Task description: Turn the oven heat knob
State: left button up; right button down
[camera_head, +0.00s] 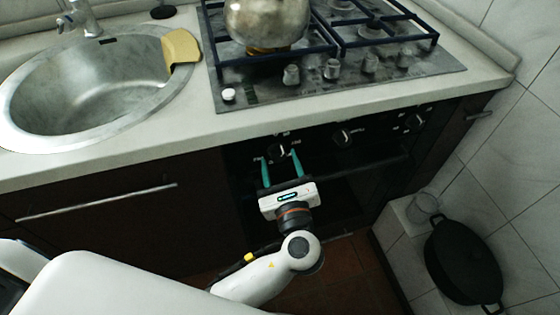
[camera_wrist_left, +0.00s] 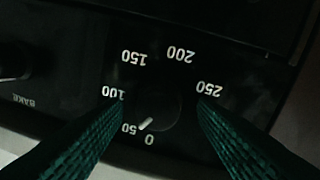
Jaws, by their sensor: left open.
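The oven heat knob (camera_wrist_left: 162,110) is a dark round dial in the left wrist view, ringed by white numbers from 0 to 250 that appear upside down. Its pale pointer mark lies between 0 and 50. In the head view the knob (camera_head: 279,150) is on the black oven panel below the counter. My left gripper (camera_head: 281,158) is open, its two teal fingers on either side of the knob. In the left wrist view the gripper (camera_wrist_left: 160,98) spans the dial; I cannot tell whether the fingers touch it. My right gripper is not in view.
Two more knobs (camera_head: 342,137) (camera_head: 415,121) sit to the right on the panel, above the oven handle (camera_head: 372,166). A hob (camera_head: 345,84) with a metal pot (camera_head: 266,22) is above. A sink (camera_head: 95,85) is at left; a black pan (camera_head: 464,262) is at lower right.

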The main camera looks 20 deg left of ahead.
pick_arm(q)
jog(key=shift+w+a, duration=0.25)
jog(key=shift+w, duration=0.2)
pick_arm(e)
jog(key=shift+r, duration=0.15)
pick_arm(q)
jog(key=shift+c, duration=0.2)
jog(key=c, duration=0.9)
jog(key=shift+c, duration=0.2)
jog(key=shift+n, duration=0.4)
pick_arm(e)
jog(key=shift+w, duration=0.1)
pick_arm(q)
jog(key=shift+f+n, duration=0.1)
jog(key=shift+n, duration=1.4)
jog(key=shift+n+b, duration=0.35)
jog(key=shift+n, duration=0.95)
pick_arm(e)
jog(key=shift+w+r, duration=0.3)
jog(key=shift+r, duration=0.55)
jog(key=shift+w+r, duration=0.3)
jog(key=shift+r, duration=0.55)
